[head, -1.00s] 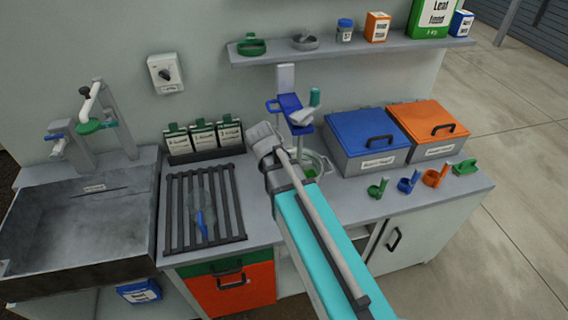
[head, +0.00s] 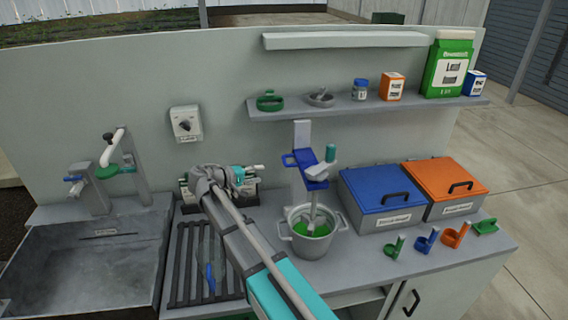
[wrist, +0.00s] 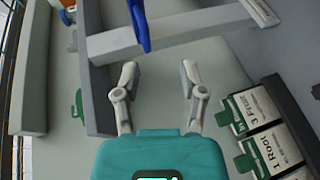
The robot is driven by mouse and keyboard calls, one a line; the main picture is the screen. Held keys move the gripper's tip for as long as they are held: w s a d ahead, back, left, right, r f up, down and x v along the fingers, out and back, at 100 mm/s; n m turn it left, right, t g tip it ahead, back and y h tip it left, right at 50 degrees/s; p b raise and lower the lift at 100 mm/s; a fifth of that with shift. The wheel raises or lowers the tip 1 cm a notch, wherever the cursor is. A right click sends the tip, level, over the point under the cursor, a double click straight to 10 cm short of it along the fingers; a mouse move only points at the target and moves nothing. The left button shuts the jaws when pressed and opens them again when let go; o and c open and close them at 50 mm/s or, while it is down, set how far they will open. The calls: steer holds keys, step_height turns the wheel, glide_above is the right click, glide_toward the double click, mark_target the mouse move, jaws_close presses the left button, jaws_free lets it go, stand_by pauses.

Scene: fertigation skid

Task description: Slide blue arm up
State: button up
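The blue arm (head: 312,172) is on an upright grey post (head: 302,134) at the wall, with a loop handle at its left. It carries a grey and teal mixer head (head: 322,164) whose shaft reaches down into a pot (head: 312,243) of green liquid. In the wrist view the blue handle (wrist: 139,25) shows at the top, ahead of my fingers, beside the grey post (wrist: 170,32). My gripper (head: 258,170) is left of the blue arm, apart from it. The wrist view shows my gripper (wrist: 159,80) with fingers spread and nothing between them.
A shelf (head: 360,110) with jars and boxes runs above. Packets (wrist: 262,130) stand close to my gripper, partly hidden in the head view. Blue (head: 380,188) and orange (head: 442,177) lidded bins stand right of the pot. A drying rack (head: 205,270) and sink (head: 85,255) are left.

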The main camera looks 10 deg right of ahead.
mark_target(284, 160)
steer(key=shift+w+a+r+t+h, duration=0.2)
steer(key=shift+w+a+r+h, duration=0.1)
steer(key=shift+a+r, duration=0.2)
steer(key=shift+w+a+r+t+h, duration=0.2)
steer(key=shift+w+a+r, duration=0.15)
steer(key=shift+a, duration=0.25)
steer(key=b+x, duration=0.2)
steer(key=x, duration=1.1)
steer(key=shift+w+d+f, duration=0.1)
steer(key=shift+d+f, duration=0.05)
steer(key=shift+d, duration=0.2)
jaws_close()
